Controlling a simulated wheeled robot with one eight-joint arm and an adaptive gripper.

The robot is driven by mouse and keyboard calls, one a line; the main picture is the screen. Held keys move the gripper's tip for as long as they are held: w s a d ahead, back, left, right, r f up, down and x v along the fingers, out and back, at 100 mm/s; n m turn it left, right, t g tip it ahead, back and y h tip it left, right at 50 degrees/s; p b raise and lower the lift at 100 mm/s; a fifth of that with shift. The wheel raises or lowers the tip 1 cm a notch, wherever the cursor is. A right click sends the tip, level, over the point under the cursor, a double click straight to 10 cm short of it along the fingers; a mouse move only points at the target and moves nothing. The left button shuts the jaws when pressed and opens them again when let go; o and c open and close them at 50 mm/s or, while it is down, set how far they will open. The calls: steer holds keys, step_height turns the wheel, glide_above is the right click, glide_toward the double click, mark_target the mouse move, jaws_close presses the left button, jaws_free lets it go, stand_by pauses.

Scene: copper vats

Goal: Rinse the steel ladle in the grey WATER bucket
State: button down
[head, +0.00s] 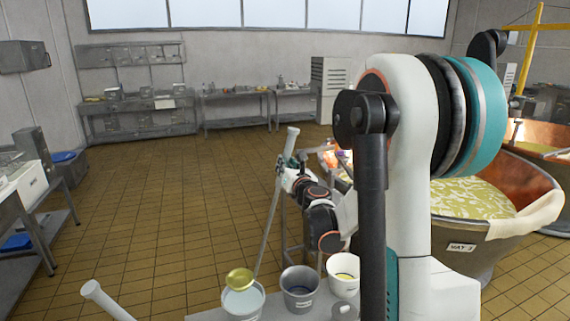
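My gripper (287,172) is in the middle of the head view, closed around the upper part of a long ladle (269,220) with a pale grip at its top. The ladle hangs tilted, its rod running down and to the left. A gold-coloured bowl (240,279) shows at its lower end, over the back rim of the left white bucket (243,303); I cannot tell if it touches. The bowl does not look like plain steel. A grey bucket (300,292) with a small label, too small to read surely, stands just right of the white one.
Another white bucket (343,285) stands right of the grey one, partly beside my arm. A pale handle (103,298) rises at the lower left. A copper vat (490,225) with yellowish contents and a cloth on its rim stands right. The tiled floor at left is clear.

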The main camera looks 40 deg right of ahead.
step_height(320, 180, down, 14)
steer(key=b, duration=1)
steer(key=shift+r, duration=0.15)
steer(key=shift+s+a+b, duration=0.25)
steer(key=shift+s+b, duration=0.15)
steer(key=shift+b, duration=0.5)
stand_by(2.6)
step_height(320, 180, up, 16)
steer(key=p, duration=1)
steer(key=shift+p, duration=0.4)
steer(key=shift+f, duration=0.2)
